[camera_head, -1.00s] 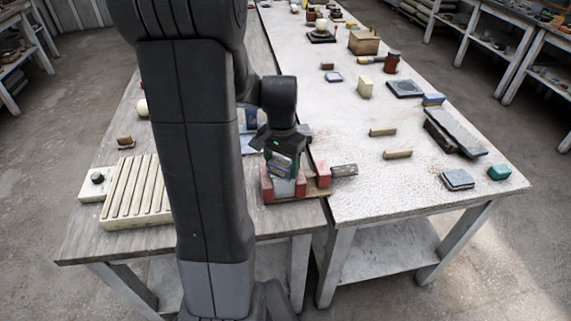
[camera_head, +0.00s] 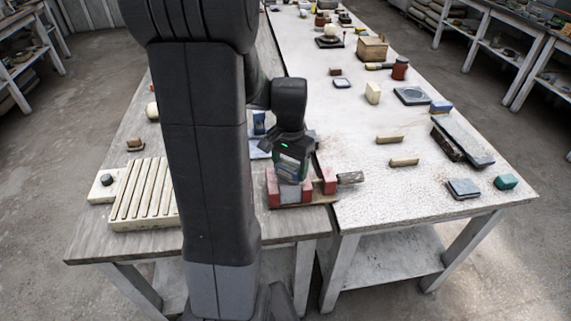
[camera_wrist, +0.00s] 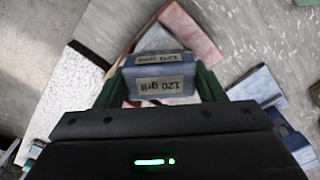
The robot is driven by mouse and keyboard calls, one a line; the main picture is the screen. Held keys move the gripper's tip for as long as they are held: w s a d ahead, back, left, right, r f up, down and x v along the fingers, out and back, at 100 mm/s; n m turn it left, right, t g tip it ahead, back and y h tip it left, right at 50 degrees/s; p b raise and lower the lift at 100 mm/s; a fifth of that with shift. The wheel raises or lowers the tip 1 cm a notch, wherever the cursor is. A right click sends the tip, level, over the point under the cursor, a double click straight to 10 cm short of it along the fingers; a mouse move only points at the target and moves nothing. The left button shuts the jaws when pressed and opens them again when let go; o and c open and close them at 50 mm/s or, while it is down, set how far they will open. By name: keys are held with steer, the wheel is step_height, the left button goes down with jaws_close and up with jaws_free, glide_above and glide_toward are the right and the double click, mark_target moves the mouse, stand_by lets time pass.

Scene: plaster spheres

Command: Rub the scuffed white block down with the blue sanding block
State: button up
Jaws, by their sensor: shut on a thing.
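My gripper (camera_head: 291,178) is at the clamp on the near table. In the wrist view its green fingers (camera_wrist: 159,88) are shut on the blue sanding block (camera_wrist: 158,70), which carries a "120 grit" label. The white block (camera_head: 290,194) sits between the red jaws of the clamp (camera_head: 329,181). The sanding block is right above it or against it; I cannot tell whether they touch. In the wrist view the sanding block and my gripper hide most of the white block, and its scuffs are not visible.
A slatted cream rack (camera_head: 145,194) stands on the left of the near table. Blue things (camera_head: 259,124) lie just behind my gripper.

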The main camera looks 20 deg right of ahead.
steer(key=shift+r+p, duration=0.95)
steer(key=shift+r, duration=0.3)
step_height(320, 180, up, 4)
steer(key=p, duration=0.3)
stand_by(0.3)
